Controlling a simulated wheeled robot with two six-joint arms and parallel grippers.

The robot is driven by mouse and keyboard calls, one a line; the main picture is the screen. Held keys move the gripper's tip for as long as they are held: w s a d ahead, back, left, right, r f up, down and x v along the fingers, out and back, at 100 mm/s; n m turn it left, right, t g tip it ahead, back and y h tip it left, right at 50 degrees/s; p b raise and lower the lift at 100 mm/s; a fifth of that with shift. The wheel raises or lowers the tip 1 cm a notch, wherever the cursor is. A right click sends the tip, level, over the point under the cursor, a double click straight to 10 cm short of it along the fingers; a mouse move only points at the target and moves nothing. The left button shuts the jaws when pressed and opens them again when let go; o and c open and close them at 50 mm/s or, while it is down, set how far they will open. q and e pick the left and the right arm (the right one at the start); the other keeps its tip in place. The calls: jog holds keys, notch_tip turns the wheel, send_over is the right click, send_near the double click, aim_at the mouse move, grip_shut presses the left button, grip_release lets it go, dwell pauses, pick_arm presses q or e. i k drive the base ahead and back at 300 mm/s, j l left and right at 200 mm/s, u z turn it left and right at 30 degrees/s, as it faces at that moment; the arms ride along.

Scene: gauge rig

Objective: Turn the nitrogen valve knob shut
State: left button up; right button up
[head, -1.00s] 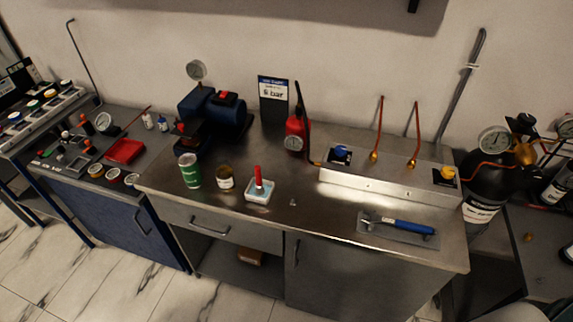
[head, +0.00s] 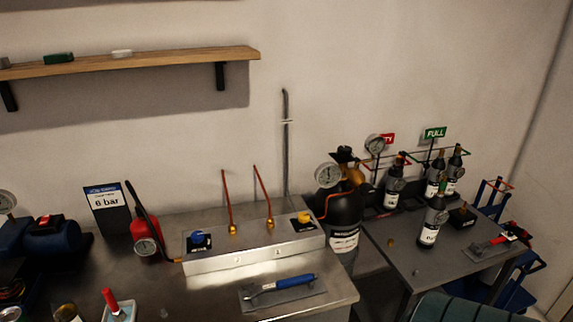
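A metal manifold block (head: 256,250) stands on the steel bench. It has a blue knob (head: 198,238) at its left end and a yellow knob (head: 304,217) at its right end, each on a dark plate. A black cylinder (head: 343,222) with a white label stands off the bench's right end. A gauge (head: 327,175), a brass valve body (head: 354,173) and a black top piece (head: 343,152) sit on it. An orange line runs from it towards the manifold. The labels are too small to read, so I cannot tell which knob is nitrogen's. Neither gripper is in view.
A blue-handled tool (head: 288,283) lies on a grey mat in front of the manifold. A red extinguisher-like bottle (head: 145,235) with a gauge stands to its left. A grey side table (head: 425,262) holds several dark bottles. A green chair back (head: 470,306) is at the lower right.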

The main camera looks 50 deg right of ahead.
aim_at(345, 150)
jog(key=z, duration=1.95)
